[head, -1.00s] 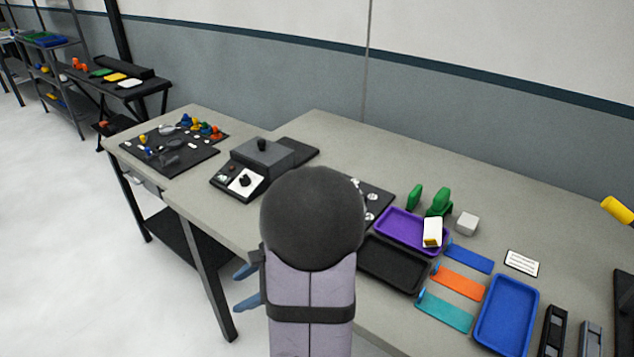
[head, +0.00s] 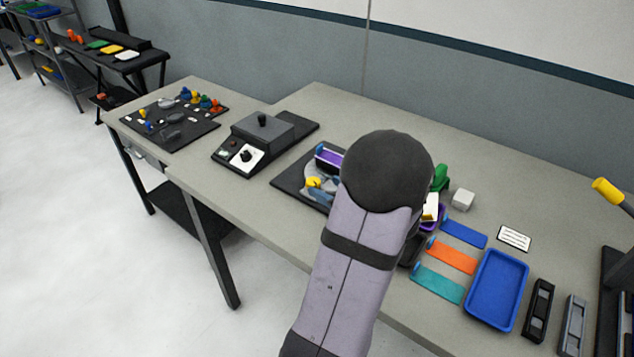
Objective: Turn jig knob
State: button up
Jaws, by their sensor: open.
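A dark jig plate (head: 285,183) lies mid-bench, with a pale round part on it. A purple piece with a white edge (head: 328,158) sits at the back of the round part. A small yellow part (head: 314,182), which looks like the jig knob, shows near the front. My arm hides the right side of the jig.
A control box with a white dial panel (head: 243,158) stands left of the jig. Right of my arm are a green stand (head: 441,176), a light block (head: 463,199), coloured strips (head: 451,256) and a blue tray (head: 497,290). The bench behind the jig is clear.

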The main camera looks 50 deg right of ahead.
aim_at(314, 182)
jog(key=shift+p+x, duration=0.55)
jog(key=shift+x, duration=2.4)
jog(key=c, duration=1.1)
